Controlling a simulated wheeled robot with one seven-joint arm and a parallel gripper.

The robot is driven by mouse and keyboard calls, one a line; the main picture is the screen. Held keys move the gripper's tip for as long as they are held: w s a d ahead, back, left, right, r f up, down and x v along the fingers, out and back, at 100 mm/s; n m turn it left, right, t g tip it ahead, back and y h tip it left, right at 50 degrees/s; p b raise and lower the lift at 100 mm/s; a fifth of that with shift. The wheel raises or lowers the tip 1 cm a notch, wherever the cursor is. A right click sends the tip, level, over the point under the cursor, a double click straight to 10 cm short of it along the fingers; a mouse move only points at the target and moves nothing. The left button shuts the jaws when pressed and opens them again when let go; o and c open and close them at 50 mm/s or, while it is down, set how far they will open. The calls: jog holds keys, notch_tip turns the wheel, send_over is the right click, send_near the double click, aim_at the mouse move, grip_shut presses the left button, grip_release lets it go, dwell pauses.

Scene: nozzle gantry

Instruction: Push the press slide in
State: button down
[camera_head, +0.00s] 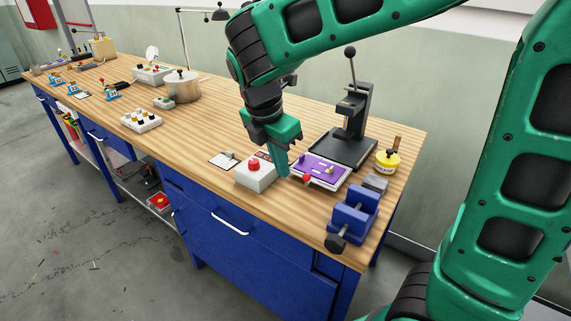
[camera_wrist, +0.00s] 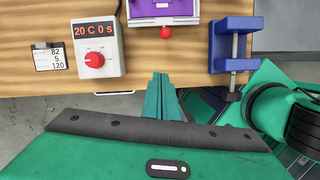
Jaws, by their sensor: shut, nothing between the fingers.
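The press slide (camera_head: 322,168) is a purple tray with a light rim and a red knob (camera_head: 307,179) at its front. It extends from the foot of the dark press (camera_head: 352,120), whose lever stands up. In the wrist view the slide (camera_wrist: 150,9) shows only its near part at the top edge, with its knob (camera_wrist: 169,32) below it. My gripper (camera_head: 283,172) is shut and empty, pointing down between the white control box and the slide. In the wrist view my fingertips (camera_wrist: 159,78) sit in front of the knob, slightly left, with a visible gap.
The white control box (camera_head: 255,176) has a red dial; its display reads "20 C 0 s". A card (camera_wrist: 57,55) lies left of it. A blue vise (camera_head: 353,215) stands to the right, near the table edge. A yellow tin (camera_head: 386,162) stands behind the vise. A pot (camera_head: 182,86) stands further left.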

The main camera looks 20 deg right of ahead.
jog(key=x, duration=0.8)
jog(key=shift+d, duration=0.1)
jog(key=shift+w+d+r, duration=0.15)
jog(key=shift+w+d, duration=0.05)
jog(key=shift+d, duration=0.35)
jog(key=shift+w+d+r, duration=0.15)
jog(key=shift+w+d, duration=0.1)
jog(key=shift+d, duration=0.25)
jog(key=shift+w+d+r, duration=0.15)
jog(key=shift+w+d, duration=0.25)
jog(key=shift+d, duration=0.3)
